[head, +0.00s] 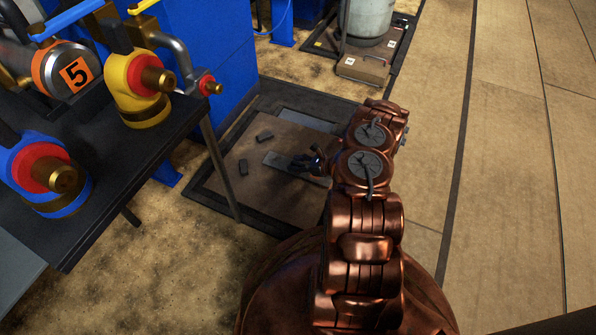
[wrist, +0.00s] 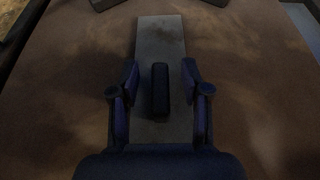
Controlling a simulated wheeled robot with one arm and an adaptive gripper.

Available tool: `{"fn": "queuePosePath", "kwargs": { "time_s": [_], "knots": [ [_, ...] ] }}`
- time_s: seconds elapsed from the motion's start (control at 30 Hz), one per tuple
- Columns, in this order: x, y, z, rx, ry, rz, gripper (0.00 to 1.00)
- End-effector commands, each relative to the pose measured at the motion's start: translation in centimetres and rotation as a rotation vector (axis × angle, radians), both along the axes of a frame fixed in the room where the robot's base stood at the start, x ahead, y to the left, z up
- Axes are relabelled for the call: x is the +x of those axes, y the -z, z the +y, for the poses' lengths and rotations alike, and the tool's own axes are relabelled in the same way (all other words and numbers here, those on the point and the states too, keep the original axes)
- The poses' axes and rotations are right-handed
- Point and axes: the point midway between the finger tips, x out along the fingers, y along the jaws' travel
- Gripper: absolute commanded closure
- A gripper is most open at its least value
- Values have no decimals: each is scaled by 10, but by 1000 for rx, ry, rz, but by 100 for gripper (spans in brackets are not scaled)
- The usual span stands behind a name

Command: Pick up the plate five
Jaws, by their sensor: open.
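A small dark block (wrist: 160,92) lies on a grey strip (wrist: 160,35) in the wrist view. My gripper (wrist: 160,75) is open, with one finger on each side of the block and a gap on both sides. In the head view my gripper (head: 313,161) is low over the brown platform, at the right end of the grey strip (head: 279,160). I cannot read a number on any block, so I cannot tell which is plate five.
The platform (head: 222,182) has a dark raised rim. A black table (head: 110,180) with valves stands at the left, its leg beside the platform. Open floor (head: 500,170) lies at the right.

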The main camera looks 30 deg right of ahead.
Motion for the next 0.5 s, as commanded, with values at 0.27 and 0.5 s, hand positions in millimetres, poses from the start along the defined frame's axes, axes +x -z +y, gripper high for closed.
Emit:
{"fn": "queuePosePath", "kwargs": {
  "time_s": [0.27,0.5],
  "knots": [
    [5,1,2,1,2,-1,53],
    [5,1,3,1,1,-1,72]
  ]
}}
